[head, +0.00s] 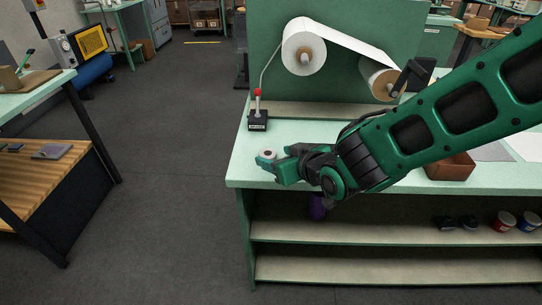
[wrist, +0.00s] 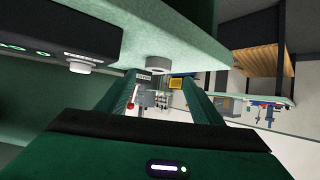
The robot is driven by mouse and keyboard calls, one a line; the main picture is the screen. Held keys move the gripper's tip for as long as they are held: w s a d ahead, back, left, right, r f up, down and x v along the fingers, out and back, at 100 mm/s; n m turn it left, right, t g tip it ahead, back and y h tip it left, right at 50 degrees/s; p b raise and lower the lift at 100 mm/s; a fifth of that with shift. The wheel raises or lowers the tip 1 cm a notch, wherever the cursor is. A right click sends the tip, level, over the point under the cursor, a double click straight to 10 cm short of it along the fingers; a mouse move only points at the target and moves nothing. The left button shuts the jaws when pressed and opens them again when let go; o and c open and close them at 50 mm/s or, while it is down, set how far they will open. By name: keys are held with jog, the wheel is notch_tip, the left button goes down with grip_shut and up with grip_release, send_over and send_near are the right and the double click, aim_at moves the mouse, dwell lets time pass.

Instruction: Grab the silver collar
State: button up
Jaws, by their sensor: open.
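The silver collar (head: 267,155) is a small, short ring near the left front corner of the pale green bench (head: 240,160). My gripper (head: 278,166) is low over the bench edge, right at the collar, and partly hides it. In the wrist view the collar (wrist: 158,63) shows as a grey-white cylinder against the bench surface, which hangs upside down at the top. It lies ahead, between the lines of my two spread fingers (wrist: 160,92). The fingers are open with nothing held. I cannot tell whether either finger touches the collar.
A red-knobbed lever on a black base (head: 258,122) stands behind the collar. A green panel with white rolls (head: 304,50) rises behind. In the wrist view a dark box with green lights (wrist: 60,35) is at upper left. Floor left is clear.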

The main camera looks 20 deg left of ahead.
aim_at(267, 152)
jog(key=x, duration=0.5)
jog(key=shift+w+d+f, duration=0.1)
jog(key=shift+w+d, duration=0.1)
jog(key=shift+d, duration=0.05)
jog(key=c, duration=1.2)
